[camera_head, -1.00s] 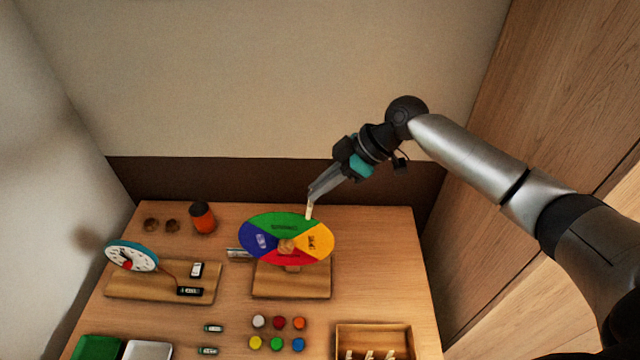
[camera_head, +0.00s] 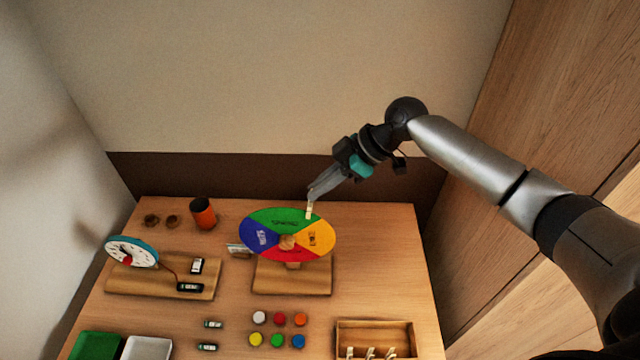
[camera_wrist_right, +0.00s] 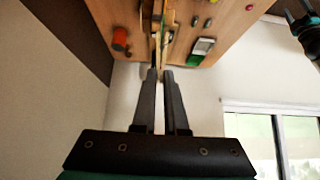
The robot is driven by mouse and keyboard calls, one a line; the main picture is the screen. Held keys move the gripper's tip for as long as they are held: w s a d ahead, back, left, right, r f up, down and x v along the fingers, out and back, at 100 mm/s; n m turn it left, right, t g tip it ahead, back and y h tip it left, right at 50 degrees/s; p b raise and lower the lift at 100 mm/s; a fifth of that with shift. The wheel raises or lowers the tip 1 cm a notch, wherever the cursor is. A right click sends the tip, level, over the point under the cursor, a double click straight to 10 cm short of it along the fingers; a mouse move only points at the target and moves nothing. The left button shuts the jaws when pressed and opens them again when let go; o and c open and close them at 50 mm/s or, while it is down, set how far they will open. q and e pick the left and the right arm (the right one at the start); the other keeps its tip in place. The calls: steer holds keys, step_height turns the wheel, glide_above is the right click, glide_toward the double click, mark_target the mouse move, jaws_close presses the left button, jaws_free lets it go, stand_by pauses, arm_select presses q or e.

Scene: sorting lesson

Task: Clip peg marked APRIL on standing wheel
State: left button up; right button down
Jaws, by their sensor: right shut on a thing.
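The standing wheel (camera_head: 262,222) has green, yellow, red and blue sectors and stands upright on a wooden base (camera_head: 291,283). My right gripper (camera_head: 312,191) comes down from the upper right, shut on a pale wooden peg (camera_head: 309,210). The peg's lower end overlaps the wheel's green sector at its upper right rim; whether it grips the rim I cannot tell. Its marking is too small to read. In the right wrist view my right gripper (camera_wrist_right: 160,74) points at the wheel, seen edge-on. My left gripper (camera_wrist_right: 299,18) shows partly at the upper right there, its jaws unclear.
A wooden box (camera_head: 375,328) with several pegs is at the front right. Several coloured discs (camera_head: 280,320) lie before the wheel. A clock (camera_head: 131,252) on a board and an orange cup (camera_head: 203,213) stand left. A small card (camera_head: 239,250) is beside the wheel.

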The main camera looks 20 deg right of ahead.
steer(key=shift+a+f, duration=0.1)
steer(key=shift+f, duration=0.3)
steer(key=c, duration=0.9)
jaws_free()
steer(key=b+v, duration=0.2)
steer(key=v, duration=1.3)
steer(key=shift+r, duration=0.2)
